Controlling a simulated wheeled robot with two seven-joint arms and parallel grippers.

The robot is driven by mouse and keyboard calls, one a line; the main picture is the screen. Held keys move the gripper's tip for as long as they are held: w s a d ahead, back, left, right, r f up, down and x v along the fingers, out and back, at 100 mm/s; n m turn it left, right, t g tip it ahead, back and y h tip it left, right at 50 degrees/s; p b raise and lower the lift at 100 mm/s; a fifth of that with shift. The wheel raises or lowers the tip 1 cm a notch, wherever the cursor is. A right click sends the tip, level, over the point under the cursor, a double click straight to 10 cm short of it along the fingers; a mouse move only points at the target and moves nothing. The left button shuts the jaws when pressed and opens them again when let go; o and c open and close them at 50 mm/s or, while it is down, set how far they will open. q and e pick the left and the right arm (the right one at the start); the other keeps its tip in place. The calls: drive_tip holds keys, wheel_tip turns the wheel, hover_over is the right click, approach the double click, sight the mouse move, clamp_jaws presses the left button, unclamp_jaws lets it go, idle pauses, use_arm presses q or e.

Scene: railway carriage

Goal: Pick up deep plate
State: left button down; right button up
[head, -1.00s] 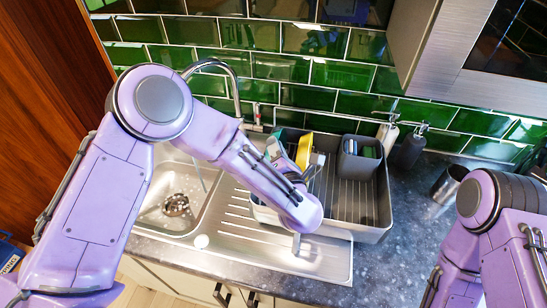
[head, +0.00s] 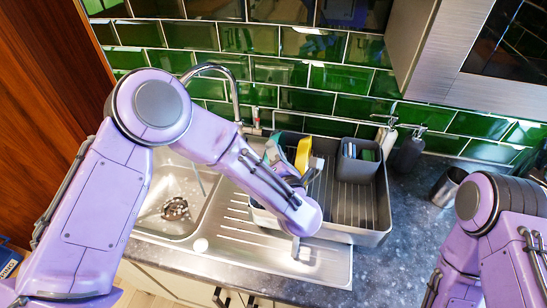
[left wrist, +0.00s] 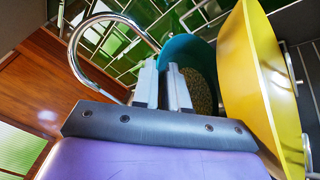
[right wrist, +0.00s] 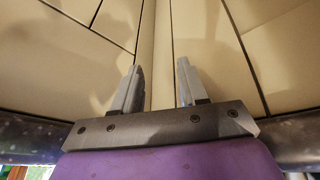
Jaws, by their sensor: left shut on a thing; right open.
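A teal deep plate (head: 275,147) stands on edge at the left end of the grey dish rack (head: 375,215). In the left wrist view the teal plate (left wrist: 193,55) shows a speckled inner face. My left gripper (left wrist: 163,88) is shut on its rim; the arm partly hides this grip in the head view. A yellow plate (head: 303,156) stands just right of it, close beside the left gripper, and looms large in the left wrist view (left wrist: 255,85). My right gripper (right wrist: 155,88) is open and empty, facing beige cabinet fronts; its fingers are out of the head view.
The steel sink (head: 165,205) and curved tap (head: 234,95) are left of the rack. A grey cutlery holder (head: 357,160) stands in the rack. Two soap dispensers (head: 409,150) and a metal cup (head: 448,186) stand to the right. The right front worktop is clear.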

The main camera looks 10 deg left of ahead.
use_arm(q)
drive_tip(key=shift+w+r, duration=0.1)
drive_tip(key=shift+r, duration=0.25)
wheel_tip(320, 180, up, 3)
drive_tip(key=shift+a+f+b, duration=0.1)
drive_tip(key=shift+f+b, duration=0.1)
drive_tip(key=shift+b, duration=0.55)
drive_tip(key=s+a+r+b, duration=0.3)
drive_tip(key=s+r, duration=0.2)
drive_tip(key=s, duration=0.1)
drive_tip(key=s+a+r+b, duration=0.3)
drive_tip(key=s+r+b, duration=0.15)
drive_tip(key=s, duration=0.25)
wheel_tip(320, 180, up, 11)
drive_tip(key=p, duration=0.8)
drive_tip(key=shift+r+p, duration=0.15)
drive_tip(key=shift+p, duration=0.15)
drive_tip(key=shift+w, duration=0.1)
